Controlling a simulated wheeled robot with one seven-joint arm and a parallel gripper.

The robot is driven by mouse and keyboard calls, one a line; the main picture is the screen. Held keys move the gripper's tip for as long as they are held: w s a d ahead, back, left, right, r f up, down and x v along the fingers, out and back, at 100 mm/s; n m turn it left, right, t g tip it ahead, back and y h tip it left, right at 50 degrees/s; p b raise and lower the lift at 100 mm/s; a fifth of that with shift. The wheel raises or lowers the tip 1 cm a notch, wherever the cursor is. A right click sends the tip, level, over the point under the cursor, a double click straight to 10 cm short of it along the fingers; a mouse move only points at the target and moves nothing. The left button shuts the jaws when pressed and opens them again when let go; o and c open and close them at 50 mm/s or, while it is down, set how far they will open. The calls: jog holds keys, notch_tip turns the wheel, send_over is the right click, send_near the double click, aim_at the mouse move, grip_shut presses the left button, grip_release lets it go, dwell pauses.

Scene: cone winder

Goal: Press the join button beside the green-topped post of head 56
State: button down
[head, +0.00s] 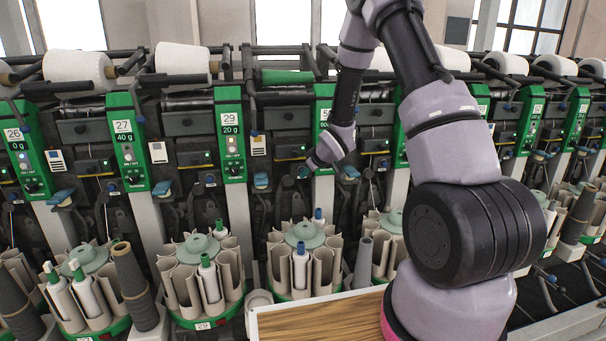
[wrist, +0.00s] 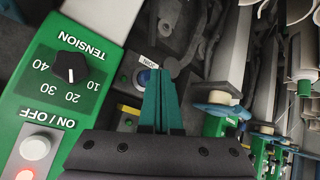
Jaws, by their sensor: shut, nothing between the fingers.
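My gripper (wrist: 160,74) is shut and empty, its two teal fingers together. In the wrist view the fingertips overlap the right side of a round blue button (wrist: 142,79) on a small grey panel; I cannot tell whether they touch it. A small white label (wrist: 148,62) sits by the button. The green post (wrist: 38,95), with tension dial (wrist: 70,68) and on/off button (wrist: 36,147), stands left of the fingers. In the head view my gripper (head: 303,173) is low beside the green-topped post (head: 322,115). That post's number starts with 5; my arm hides the rest.
Similar posts numbered 26 (head: 27,150), 27 (head: 127,140) and 29 (head: 230,130) stand to the left. Round carriers with bobbins (head: 300,250) sit below my gripper. Blue-capped levers (head: 261,181) jut out between heads. A wooden-topped surface (head: 315,318) is in front.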

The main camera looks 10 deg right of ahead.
jog(key=shift+w, duration=0.45)
dwell(0.3)
jog(key=shift+s, duration=0.85)
jog(key=shift+s, duration=2.5)
